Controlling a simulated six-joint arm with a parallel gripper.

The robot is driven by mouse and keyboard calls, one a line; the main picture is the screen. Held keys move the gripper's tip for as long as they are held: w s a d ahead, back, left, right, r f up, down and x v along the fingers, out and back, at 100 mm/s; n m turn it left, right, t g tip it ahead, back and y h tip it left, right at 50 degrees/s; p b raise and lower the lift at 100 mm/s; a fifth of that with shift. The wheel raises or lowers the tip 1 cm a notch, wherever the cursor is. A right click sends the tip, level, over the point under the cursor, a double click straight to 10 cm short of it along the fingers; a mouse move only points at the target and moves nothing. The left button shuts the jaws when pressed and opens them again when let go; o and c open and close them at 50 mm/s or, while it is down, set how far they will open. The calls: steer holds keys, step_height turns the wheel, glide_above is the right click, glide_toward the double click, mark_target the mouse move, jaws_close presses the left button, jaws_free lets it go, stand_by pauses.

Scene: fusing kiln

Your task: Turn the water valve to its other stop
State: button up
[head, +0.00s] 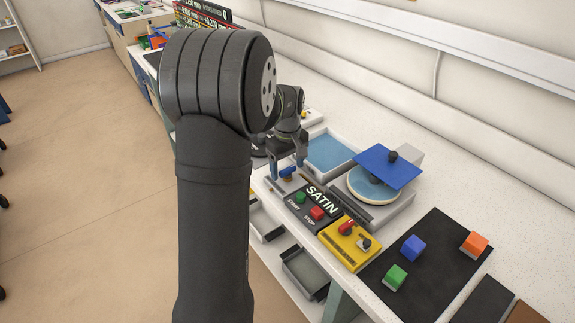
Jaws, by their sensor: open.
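A small blue handle (288,173) sits on a pale plate at the left end of the SATIN panel; it looks like the water valve. My gripper (287,167) points down right over it, open, one finger on the left and one on the right of the handle. I cannot tell whether either finger touches it. The fingers hide part of the handle, so its exact angle is unclear.
The SATIN panel has a green START button (301,197) and a red STOP button (317,213). A yellow box (350,250) carries a red lever. A blue-lined tray (345,148) and a round unit under a blue plate (388,166) stand behind. Coloured cubes lie on a black mat (435,285).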

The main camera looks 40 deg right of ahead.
steer(key=c, duration=1)
steer(key=shift+m, duration=0.4)
steer(key=m, duration=0.8)
steer(key=shift+m, duration=0.3)
steer(key=m, duration=0.4)
steer(key=shift+m, duration=2.2)
